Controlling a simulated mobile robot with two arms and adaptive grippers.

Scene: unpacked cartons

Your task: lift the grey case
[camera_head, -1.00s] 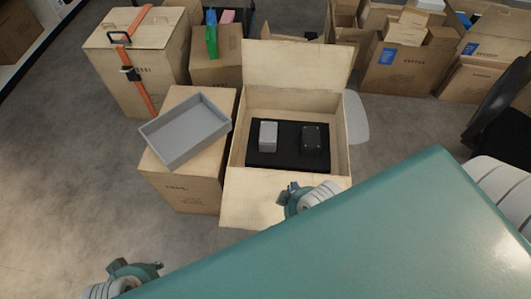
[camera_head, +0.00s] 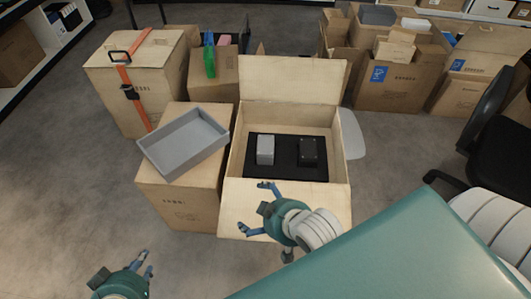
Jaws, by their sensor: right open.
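The grey case (camera_head: 265,150) is a small light-grey block standing in the left part of a black insert (camera_head: 285,170) inside an open wooden-looking box (camera_head: 240,135). My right gripper (camera_head: 255,208) is open and empty over the box's front flap, in front of the grey case and apart from it. My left gripper (camera_head: 145,262) is low at the left, over the floor and far from the case. It is seen nearly edge-on, so its opening is unclear.
A black case (camera_head: 308,152) stands right of the grey one in the same insert. A grey tray (camera_head: 183,143) lies on a carton (camera_head: 180,203) to the left. A strapped carton (camera_head: 155,70) and other cartons (camera_head: 390,85) stand behind. An office chair (camera_head: 490,140) is at the right.

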